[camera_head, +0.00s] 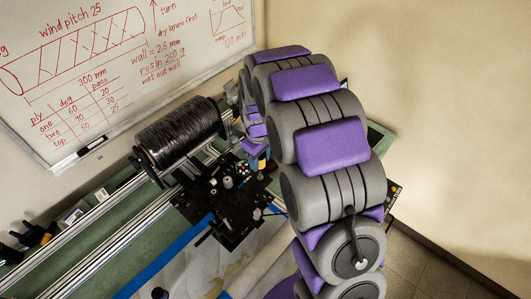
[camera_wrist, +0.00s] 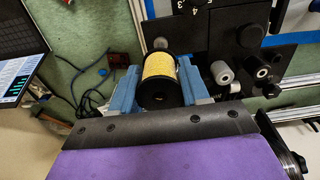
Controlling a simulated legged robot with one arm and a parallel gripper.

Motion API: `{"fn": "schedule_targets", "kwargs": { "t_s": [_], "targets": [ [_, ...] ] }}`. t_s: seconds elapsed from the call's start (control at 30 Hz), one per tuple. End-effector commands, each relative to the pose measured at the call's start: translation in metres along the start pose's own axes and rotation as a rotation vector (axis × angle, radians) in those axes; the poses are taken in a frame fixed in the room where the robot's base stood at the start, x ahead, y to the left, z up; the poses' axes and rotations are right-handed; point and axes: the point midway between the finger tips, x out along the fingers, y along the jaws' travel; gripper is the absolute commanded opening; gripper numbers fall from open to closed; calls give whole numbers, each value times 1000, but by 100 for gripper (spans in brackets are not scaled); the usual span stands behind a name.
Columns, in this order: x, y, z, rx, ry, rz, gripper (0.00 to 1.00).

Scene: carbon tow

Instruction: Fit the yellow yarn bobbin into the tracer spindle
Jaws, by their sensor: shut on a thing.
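In the wrist view, my gripper (camera_wrist: 160,72) has its two blue fingers closed on either side of the yellow yarn bobbin (camera_wrist: 159,68). The bobbin has yellow yarn between dark end flanges, with one flange facing the camera. A black plate (camera_wrist: 215,30) with several short posts and rollers lies just beyond and to the right of the bobbin. I cannot tell which post is the tracer spindle.
A large black wound spool (camera_head: 180,133) stands behind the fixture, with metal rails (camera_head: 105,243) on the green bench. In the wrist view, a grey roller (camera_wrist: 222,73) and a black roller (camera_wrist: 262,70) stand right of the fingers. A monitor (camera_wrist: 20,55) and cables lie left.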

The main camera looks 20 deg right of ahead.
Motion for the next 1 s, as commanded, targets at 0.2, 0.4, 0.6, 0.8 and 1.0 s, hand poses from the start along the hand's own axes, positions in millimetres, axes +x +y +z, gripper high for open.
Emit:
{"fn": "schedule_targets", "kwargs": {
  "t_s": [0.2,0.4,0.6,0.8,1.0],
  "targets": [
    [8,7,4,0,6,-6,16],
    [7,15,10,2,12,-13,16],
    [7,10,6,0,8,-9,16],
    [7,1,0,-1,2,0,16],
    [7,0,0,-3,2,0,16]
  ]
}}
